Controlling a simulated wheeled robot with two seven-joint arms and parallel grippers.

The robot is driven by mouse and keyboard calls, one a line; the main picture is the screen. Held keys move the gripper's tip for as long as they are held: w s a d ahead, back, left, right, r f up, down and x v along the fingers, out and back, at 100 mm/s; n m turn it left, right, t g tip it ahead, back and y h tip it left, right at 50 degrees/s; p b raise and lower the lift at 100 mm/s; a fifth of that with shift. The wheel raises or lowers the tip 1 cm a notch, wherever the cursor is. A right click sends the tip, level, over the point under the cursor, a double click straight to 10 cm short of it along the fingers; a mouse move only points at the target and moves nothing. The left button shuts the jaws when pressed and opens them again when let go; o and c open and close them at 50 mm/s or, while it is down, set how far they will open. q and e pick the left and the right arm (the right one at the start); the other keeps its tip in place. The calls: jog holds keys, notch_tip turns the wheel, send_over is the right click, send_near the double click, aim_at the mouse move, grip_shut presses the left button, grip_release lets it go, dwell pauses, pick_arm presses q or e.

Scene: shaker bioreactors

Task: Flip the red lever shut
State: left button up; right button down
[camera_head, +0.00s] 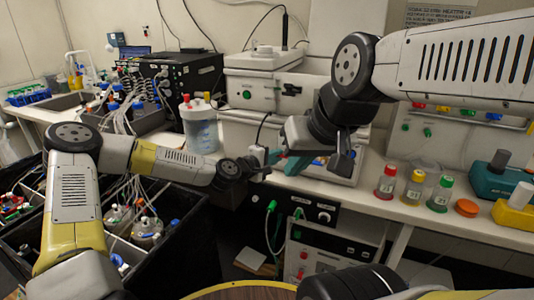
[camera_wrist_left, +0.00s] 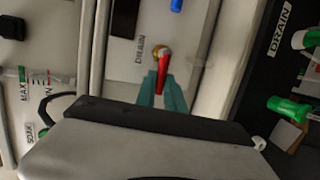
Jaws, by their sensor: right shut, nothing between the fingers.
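The red lever (camera_wrist_left: 164,64) shows in the left wrist view, on a brass-coloured fitting next to a DRAIN label. It points down the picture, between the teal fingers of my left gripper (camera_wrist_left: 161,84). The fingers flank it closely; I cannot tell whether both press on it. In the head view my left gripper (camera_head: 283,162) is at the front of the white bench device, and I cannot make out the lever there. My right gripper (camera_head: 342,166) is shut and empty, just right of the left one.
Red, yellow and green capped bottles (camera_head: 412,189) and an orange cap (camera_head: 466,208) stand on the bench to the right. A lidded clear vessel (camera_head: 199,126) with tubing stands behind my left arm. Another DRAIN label and a green connector (camera_wrist_left: 289,108) show at the wrist view's right.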

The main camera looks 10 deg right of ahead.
pick_arm(q)
jog(key=o, duration=0.4)
jog(key=shift+o, duration=0.2)
jog(key=v, duration=0.8)
jog(key=shift+d, duration=0.1)
